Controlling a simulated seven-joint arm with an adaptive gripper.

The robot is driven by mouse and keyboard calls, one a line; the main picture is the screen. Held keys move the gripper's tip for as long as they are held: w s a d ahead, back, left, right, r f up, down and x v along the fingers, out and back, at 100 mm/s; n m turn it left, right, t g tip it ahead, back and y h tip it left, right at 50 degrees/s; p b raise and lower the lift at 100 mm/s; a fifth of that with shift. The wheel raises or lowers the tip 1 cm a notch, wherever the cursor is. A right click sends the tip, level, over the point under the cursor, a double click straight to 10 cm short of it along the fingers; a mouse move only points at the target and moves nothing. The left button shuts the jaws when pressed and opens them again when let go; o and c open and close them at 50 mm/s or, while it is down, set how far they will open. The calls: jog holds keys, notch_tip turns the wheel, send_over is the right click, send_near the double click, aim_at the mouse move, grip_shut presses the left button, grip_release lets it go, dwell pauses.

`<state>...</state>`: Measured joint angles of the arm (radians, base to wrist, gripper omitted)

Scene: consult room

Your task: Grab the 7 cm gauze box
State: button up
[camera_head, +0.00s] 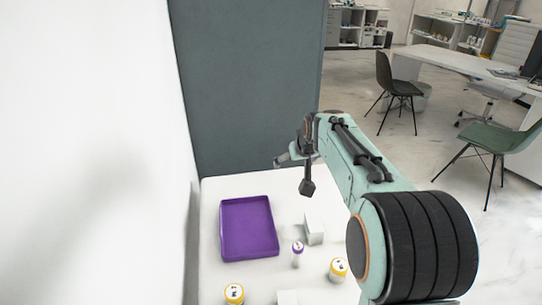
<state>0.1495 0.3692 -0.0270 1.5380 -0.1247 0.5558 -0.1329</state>
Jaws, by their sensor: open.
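A white box (314,228) stands on the white table, right of the purple tray. Another white box (287,297) is partly cut off by the bottom edge of the picture. I cannot read any size or label on either, so I cannot tell which is the 7 cm gauze box. My gripper (295,174) is open and appears empty, with its fingers spread. It is above the far part of the table, apart from both boxes.
The purple tray (249,200) lies empty on the table (216,274). A white wall (80,150) runs along the left and a grey panel (250,80) rises behind.

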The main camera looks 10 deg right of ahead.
jog(key=m+g, duration=0.1)
send_over(315, 223)
jog(key=a, duration=0.4)
notch_tip(315, 223, down, 11)
jog(key=d+f, duration=0.1)
jog(key=f, duration=0.3)
jog(key=s+d+f+g, duration=0.1)
jog(key=f, duration=0.3)
jog(key=d+f+g, duration=0.1)
jog(key=f, duration=0.3)
jog(key=shift+s+d+f+m, duration=0.35)
jog(key=shift+d+f+m, duration=0.05)
jog(key=x, duration=0.4)
jog(key=shift+w+f, duration=0.15)
jog(key=shift+f, duration=0.2)
jog(key=shift+w+f, duration=0.25)
jog(key=shift+f, duration=0.3)
jog(key=c, duration=1.2)
